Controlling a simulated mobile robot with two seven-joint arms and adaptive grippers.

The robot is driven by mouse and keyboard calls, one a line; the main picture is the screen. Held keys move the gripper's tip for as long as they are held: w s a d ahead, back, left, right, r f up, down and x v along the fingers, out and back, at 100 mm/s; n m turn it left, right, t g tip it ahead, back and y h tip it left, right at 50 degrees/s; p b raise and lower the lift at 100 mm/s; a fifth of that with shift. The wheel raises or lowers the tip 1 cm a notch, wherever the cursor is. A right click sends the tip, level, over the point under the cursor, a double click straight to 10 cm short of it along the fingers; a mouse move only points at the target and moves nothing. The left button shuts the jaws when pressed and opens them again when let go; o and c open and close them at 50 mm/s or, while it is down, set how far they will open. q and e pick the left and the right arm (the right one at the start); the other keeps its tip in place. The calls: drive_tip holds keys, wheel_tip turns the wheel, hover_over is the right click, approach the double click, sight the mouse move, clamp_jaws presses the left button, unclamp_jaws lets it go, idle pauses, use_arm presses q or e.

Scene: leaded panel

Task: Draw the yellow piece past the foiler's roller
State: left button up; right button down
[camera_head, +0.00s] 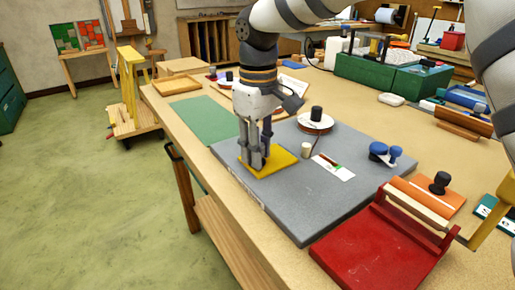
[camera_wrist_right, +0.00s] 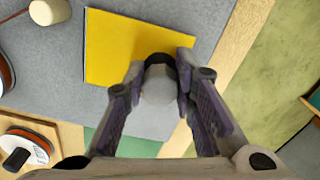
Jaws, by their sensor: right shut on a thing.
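The yellow piece (camera_head: 284,160) lies flat on the grey board, under my right gripper (camera_head: 257,160). It also shows in the right wrist view (camera_wrist_right: 115,48). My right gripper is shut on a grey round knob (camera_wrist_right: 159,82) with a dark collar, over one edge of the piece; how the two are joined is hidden. A small cream cylinder (camera_head: 306,150), which looks like the foiler's roller, stands to the right of the piece and apart from it. A white reel with a copper-coloured rim and black knob (camera_head: 316,121) stands behind it. My left gripper is not in view.
The grey board (camera_head: 315,208) has bare room at its front. A white card (camera_head: 333,167) and a blue tool (camera_head: 385,154) lie right of the roller.

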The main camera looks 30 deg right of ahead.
sight(274, 168)
drive_tip(key=shift+w+d, duration=0.1)
drive_tip(key=shift+d, duration=0.7)
drive_tip(key=shift+s, duration=0.2)
drive_tip(key=shift+s+d, duration=0.2)
drive_tip(key=shift+s, duration=1.1)
drive_tip(key=shift+s, duration=0.1)
drive_tip(key=shift+s+d, duration=0.15)
drive_tip(key=shift+s, duration=0.95)
drive_tip(key=shift+s+a, duration=0.1)
drive_tip(key=shift+a, duration=1)
drive_tip(key=shift+s+a+r, duration=0.1)
drive_tip(key=shift+a+r, duration=0.4)
drive_tip(key=shift+r, duration=0.35)
drive_tip(key=shift+s+a+r, duration=0.1)
drive_tip(key=shift+a+r, duration=0.4)
drive_tip(key=shift+r, duration=0.35)
drive_tip(key=shift+s+a+r, duration=0.1)
drive_tip(key=shift+a+r, duration=0.4)
drive_tip(key=shift+r, duration=0.35)
drive_tip(key=shift+w, duration=0.1)
